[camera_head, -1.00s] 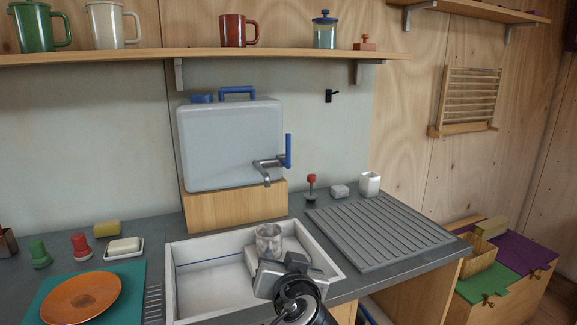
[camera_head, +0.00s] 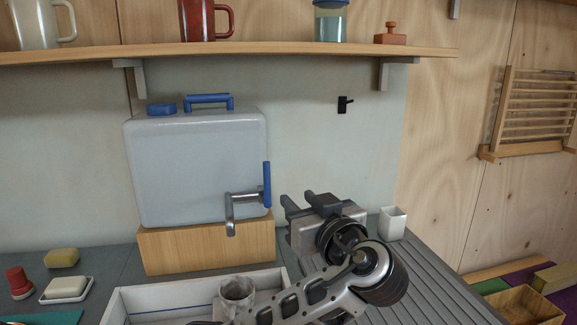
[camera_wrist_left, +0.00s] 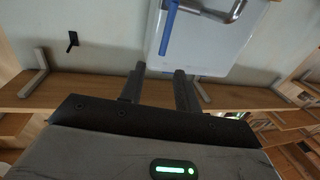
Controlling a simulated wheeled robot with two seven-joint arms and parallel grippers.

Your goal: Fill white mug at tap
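A pale, mottled mug (camera_head: 237,290) stands upright in the sink (camera_head: 122,306), below the tap spout in the picture. My arm partly hides it, and its contents are not visible. The metal tap (camera_head: 231,212) with its upright blue lever (camera_head: 267,184) is on the front of the grey water tank (camera_head: 190,170). No water stream shows. My left gripper (camera_head: 298,199) is open and empty, to the right of the lever and apart from it. In the left wrist view its two fingers (camera_wrist_left: 160,72) are spread with nothing between them. My right gripper is not in view.
A cream mug (camera_head: 38,22) and a red mug (camera_head: 205,18) stand on the shelf (camera_head: 230,50) above. A white cup (camera_head: 392,223) stands behind the ribbed drainboard (camera_head: 425,275). Soap (camera_head: 66,287) and a sponge (camera_head: 62,258) lie left of the sink.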

